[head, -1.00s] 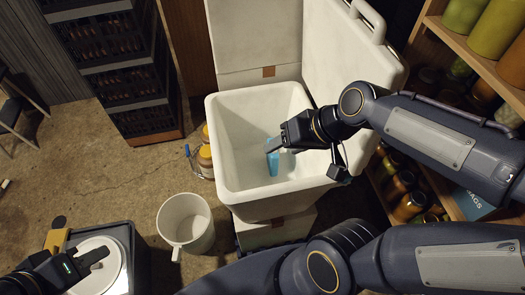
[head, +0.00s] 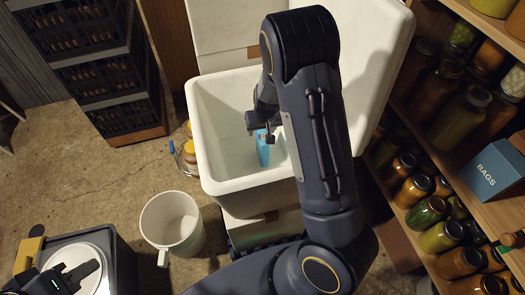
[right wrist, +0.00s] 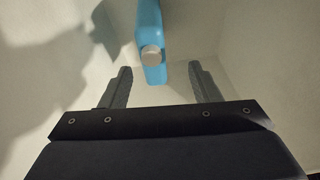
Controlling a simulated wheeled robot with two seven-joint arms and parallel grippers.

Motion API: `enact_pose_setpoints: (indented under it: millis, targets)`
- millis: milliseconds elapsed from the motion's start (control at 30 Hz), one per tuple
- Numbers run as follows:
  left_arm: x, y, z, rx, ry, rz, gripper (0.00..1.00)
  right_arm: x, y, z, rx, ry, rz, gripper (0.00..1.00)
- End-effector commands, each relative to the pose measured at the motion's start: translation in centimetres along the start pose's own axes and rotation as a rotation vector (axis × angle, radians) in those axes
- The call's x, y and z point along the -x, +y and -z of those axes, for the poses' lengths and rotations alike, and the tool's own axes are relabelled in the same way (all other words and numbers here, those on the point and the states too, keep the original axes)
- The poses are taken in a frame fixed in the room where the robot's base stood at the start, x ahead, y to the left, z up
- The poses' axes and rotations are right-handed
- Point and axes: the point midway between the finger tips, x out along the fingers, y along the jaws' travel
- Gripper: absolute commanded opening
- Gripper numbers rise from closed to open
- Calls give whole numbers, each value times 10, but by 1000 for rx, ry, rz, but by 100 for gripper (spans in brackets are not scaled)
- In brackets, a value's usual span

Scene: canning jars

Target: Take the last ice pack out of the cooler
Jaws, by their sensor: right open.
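The blue ice pack (head: 263,152) stands on edge in the white cooler (head: 197,135), its lid open. In the right wrist view the ice pack (right wrist: 150,18) shows its pale round cap toward me. My right gripper (head: 258,128) is inside the cooler, close to the pack, partly hidden by my arm. In the right wrist view its fingers (right wrist: 160,72) are open and empty, with the pack beyond them near the middle. My left gripper (head: 78,274) is at the lower left, over a white round lid; its finger gap is unclear.
A white bucket (head: 172,226) stands on the floor left of the cooler. Black crates (head: 95,65) are stacked at the back left. Shelves of filled jars (head: 426,212) and a blue BAGS box (head: 490,168) line the right.

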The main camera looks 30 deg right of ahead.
Motion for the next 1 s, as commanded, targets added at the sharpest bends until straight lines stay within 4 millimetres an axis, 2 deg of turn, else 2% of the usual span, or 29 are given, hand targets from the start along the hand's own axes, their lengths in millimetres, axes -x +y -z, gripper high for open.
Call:
enact_pose_setpoints:
  millis: [33, 467, 700, 800, 1000]
  targets:
    - [-3, -1, -1, 0, 0, 0, 36, -9, 1, 1, 11, 4, -17, 56]
    - [-10, -5, -5, 0, 0, 0, 36, -50, 6, 2, 17, 6, -29, 56]
    - [-18, -8, -9, 0, 0, 0, 36, -86, 11, 1, 17, 5, -30, 56]
    - [-18, -8, -9, 0, 0, 0, 36, -92, 11, 2, 17, 6, -28, 56]
    - [-18, -8, -9, 0, 0, 0, 36, -91, 10, 2, 17, 7, -28, 56]
